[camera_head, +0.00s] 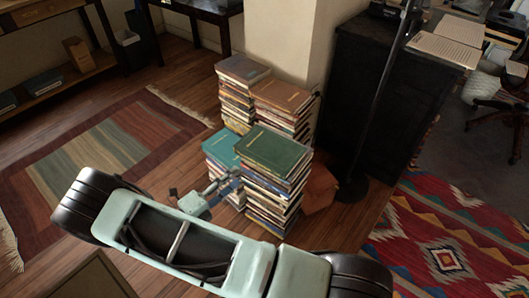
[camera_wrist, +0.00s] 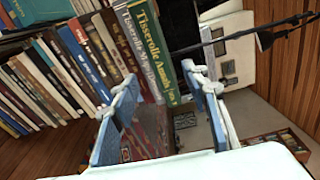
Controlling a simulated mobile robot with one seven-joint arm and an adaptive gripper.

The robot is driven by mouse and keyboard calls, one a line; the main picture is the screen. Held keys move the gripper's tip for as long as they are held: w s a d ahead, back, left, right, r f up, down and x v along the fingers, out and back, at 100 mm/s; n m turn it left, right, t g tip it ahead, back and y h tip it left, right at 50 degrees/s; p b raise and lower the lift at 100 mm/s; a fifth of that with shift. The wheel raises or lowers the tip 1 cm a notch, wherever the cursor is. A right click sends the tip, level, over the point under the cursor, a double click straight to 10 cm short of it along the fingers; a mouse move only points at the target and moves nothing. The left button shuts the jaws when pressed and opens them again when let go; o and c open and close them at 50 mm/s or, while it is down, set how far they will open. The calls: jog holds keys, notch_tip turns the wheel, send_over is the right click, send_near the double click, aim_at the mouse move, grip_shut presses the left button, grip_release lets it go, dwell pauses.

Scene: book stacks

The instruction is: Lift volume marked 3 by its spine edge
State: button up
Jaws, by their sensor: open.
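My gripper (camera_wrist: 164,82) is open and empty, with two blue fingers spread in the wrist view. In the head view my gripper (camera_head: 228,184) is low beside the front stacks, left of the front right one. The wrist view shows book spines turned sideways. A green volume (camera_wrist: 151,45) titled "Tisserolle Annals" is at the stack's outer end, with a grey "Tisserolle" volume (camera_wrist: 138,47) beside it. The left finger overlaps the spines; the right finger is past the green volume. I cannot read a 3 on any spine. Contact is unclear.
The front right stack has a green top book (camera_head: 272,152), the front left a teal one (camera_head: 222,148). Two more stacks stand behind, topped by brownish books (camera_head: 283,95). A brown box (camera_head: 320,188), lamp base (camera_head: 351,189) and black cabinet (camera_head: 370,100) are to the right. Floor at left is open.

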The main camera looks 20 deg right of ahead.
aim_at(256, 162)
jog(key=shift+n, duration=0.4)
jog(key=b+x, duration=0.1)
jog(key=x, duration=0.6)
jog(key=b+x, duration=0.1)
jog(key=x, duration=0.2)
jog(key=shift+d+f+b, duration=0.3)
jog(key=shift+d+b, duration=0.05)
jog(key=shift+d, duration=0.05)
jog(key=shift+r, duration=0.1)
jog(key=shift+c, duration=0.7)
grip_shut()
jog(key=shift+r, duration=0.1)
